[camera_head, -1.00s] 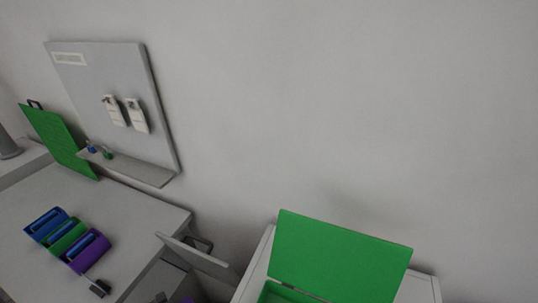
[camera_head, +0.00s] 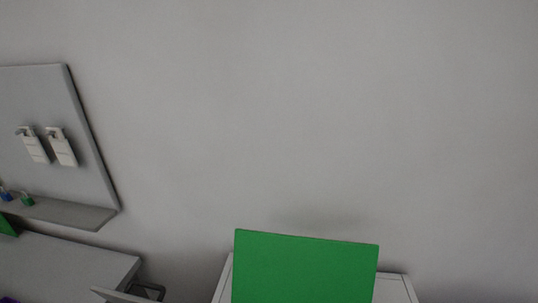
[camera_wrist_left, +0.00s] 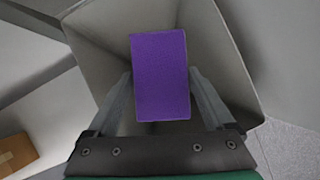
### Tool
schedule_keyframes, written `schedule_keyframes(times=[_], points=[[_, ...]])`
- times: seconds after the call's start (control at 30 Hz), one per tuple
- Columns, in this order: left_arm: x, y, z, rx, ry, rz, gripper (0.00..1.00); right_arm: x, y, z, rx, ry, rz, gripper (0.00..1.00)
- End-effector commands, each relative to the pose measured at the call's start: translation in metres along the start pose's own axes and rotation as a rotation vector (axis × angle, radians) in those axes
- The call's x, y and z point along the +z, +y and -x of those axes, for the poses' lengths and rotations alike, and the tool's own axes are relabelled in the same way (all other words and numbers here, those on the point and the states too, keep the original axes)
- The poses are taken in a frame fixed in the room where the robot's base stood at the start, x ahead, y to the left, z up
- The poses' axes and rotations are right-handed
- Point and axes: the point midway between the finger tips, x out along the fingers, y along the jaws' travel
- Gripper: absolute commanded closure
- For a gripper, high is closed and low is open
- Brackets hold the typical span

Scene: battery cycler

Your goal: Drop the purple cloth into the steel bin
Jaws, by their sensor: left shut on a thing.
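The purple cloth (camera_wrist_left: 160,78) is a flat purple rectangle in the middle of the left wrist view. My left gripper (camera_wrist_left: 160,90) is shut on it, with one grey finger at each side of the cloth. Behind the cloth is the open steel bin (camera_wrist_left: 225,60), a grey square-mouthed container. The cloth appears over the bin's mouth; its exact height there I cannot tell. The bin's floor is partly hidden by the cloth and fingers. The head view shows neither gripper, and my right gripper is in no frame.
A cardboard box (camera_wrist_left: 14,152) shows at the lower left of the wrist view. In the head view, a raised green lid (camera_head: 305,268) stands on a white cabinet (camera_head: 392,290). A grey table (camera_head: 65,265) and a wall board with a shelf (camera_head: 60,212) are at the left.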

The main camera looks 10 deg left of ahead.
Motion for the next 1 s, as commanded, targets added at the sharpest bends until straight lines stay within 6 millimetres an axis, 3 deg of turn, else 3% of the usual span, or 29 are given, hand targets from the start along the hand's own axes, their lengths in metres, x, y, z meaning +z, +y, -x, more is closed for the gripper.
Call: schedule_keyframes(times=[0.1,0.37,0.47,0.8,1.0], points=[[0.000,0.000,0.000,0.000,0.000,0.000,0.00,0.000,0.000,0.000,0.000,0.000,0.000,0.00],[0.001,0.000,0.004,0.000,0.000,0.000,0.00,-0.002,0.000,-0.002,0.000,0.000,0.000,0.00],[0.002,0.001,0.017,0.002,-0.001,0.001,0.00,-0.008,0.000,-0.008,0.000,0.000,0.000,0.00],[0.003,0.001,0.095,0.003,-0.001,0.001,0.00,-0.033,0.000,-0.036,0.000,0.000,0.000,0.00],[0.001,0.000,0.116,0.001,-0.001,0.001,0.00,-0.037,0.000,-0.040,0.000,0.000,0.000,0.00]])
